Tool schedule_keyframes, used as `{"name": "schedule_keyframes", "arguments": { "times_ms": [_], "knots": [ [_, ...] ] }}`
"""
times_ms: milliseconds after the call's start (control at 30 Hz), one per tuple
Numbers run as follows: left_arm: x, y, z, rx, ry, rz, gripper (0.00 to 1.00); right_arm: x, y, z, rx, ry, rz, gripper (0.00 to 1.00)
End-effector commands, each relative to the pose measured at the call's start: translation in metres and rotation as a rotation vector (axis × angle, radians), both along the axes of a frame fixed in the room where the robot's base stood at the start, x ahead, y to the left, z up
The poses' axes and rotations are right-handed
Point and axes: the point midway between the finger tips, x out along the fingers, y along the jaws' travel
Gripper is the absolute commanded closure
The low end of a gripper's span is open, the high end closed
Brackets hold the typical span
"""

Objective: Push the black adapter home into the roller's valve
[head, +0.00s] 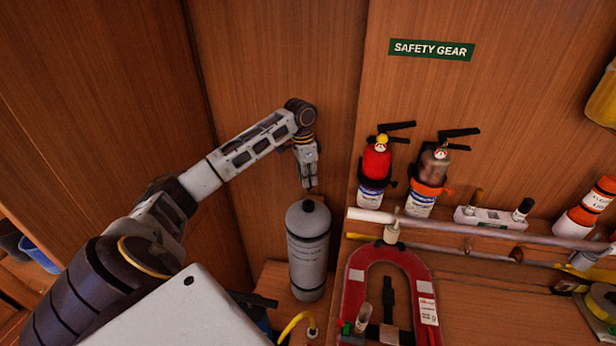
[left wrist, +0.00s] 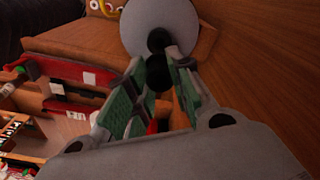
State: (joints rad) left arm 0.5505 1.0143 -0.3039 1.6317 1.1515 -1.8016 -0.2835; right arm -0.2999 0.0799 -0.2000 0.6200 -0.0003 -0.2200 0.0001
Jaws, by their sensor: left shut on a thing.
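The roller (head: 308,252) is a grey upright cylinder with printed text, standing near the corner of the wooden walls. Its round grey end also shows in the left wrist view (left wrist: 187,30), with a dark valve (left wrist: 159,39) at its middle. My left gripper (head: 311,187) points down just above the roller's top. In the left wrist view its green-padded fingers are shut on the small round black adapter (left wrist: 157,77). The adapter lines up closely with the valve in that view. I cannot tell whether the two touch. My right gripper is not in view.
A red horseshoe-shaped float (head: 353,287) lies right of the roller. A long pale tube (head: 480,228) runs behind it. Two extinguishers, one red (head: 376,164) and one greyish (head: 432,168), hang on the wall. A yellow hose (head: 295,322) is at the front. Wood walls stand close behind.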

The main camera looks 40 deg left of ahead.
Motion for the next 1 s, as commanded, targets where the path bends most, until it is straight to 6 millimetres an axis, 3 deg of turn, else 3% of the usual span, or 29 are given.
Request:
{"name": "schedule_keyframes", "arguments": {
  "times_ms": [1000],
  "knots": [
    [0.0,0.0,-0.054,-0.001,0.0,0.0,1.0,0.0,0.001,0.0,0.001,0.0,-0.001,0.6]
  ]
}}
